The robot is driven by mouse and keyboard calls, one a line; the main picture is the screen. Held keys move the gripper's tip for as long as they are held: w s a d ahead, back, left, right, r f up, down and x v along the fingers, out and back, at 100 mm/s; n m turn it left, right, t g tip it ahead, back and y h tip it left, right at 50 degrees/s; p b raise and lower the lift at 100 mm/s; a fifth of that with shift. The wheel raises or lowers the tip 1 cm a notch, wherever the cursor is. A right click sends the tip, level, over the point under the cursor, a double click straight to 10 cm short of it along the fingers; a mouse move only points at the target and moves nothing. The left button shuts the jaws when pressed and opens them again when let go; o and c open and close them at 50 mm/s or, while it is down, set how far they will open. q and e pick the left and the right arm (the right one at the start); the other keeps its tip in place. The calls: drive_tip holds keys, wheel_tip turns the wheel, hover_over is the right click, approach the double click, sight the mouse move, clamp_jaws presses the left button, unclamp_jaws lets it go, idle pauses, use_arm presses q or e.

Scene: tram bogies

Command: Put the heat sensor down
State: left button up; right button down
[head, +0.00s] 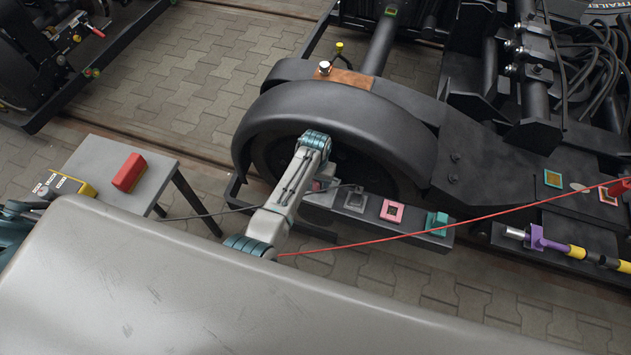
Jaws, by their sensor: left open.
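A yellow device with a pale and dark face (68,185), which looks like the heat sensor, lies at the left end of a small grey table (160,180). My left gripper (40,206) is at the left edge of the head view, beside the yellow device. It is open, and part of it is cut off or hidden by my body. My other arm (285,195) stands in the middle, bent in front of the black wheel cover. Its gripper is hidden behind the arm.
A red block (130,172) stands on the table. A dark ledge (420,235) carries grey, pink (392,211) and teal (437,222) pieces under the wheel cover (330,110). A red cable (430,238) and a dark cable cross the view.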

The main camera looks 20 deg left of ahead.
use_arm(q)
drive_tip(key=shift+r, duration=0.35)
wheel_tip(320, 180, up, 12)
drive_tip(key=p, duration=0.1)
drive_tip(key=shift+f, duration=0.25)
use_arm(e)
drive_tip(key=s+f, duration=0.2)
drive_tip(key=s, duration=0.1)
drive_tip(key=shift+d+f, duration=0.15)
drive_tip(key=shift+d, duration=0.05)
use_arm(q)
drive_tip(key=shift+a, duration=0.1)
drive_tip(key=s+a+r+t, duration=0.1)
drive_tip(key=a+r+t, duration=0.2)
drive_tip(key=a+t, duration=0.35)
drive_tip(key=s+a+f+g, duration=0.1)
drive_tip(key=s+a+f, duration=0.1)
drive_tip(key=s+f, duration=0.75)
drive_tip(key=s+a+f+g, duration=0.1)
drive_tip(key=s+f, duration=0.5)
drive_tip(key=f, duration=0.7)
drive_tip(key=s+a+f+g, duration=0.1)
drive_tip(key=s+a+f, duration=0.1)
drive_tip(key=s+f, duration=0.5)
drive_tip(key=s+a+f+g, duration=0.2)
drive_tip(key=s+f, duration=0.5)
drive_tip(key=s, duration=1)
drive_tip(key=shift+a+f+y, duration=0.2)
drive_tip(key=shift+f+y, duration=0.2)
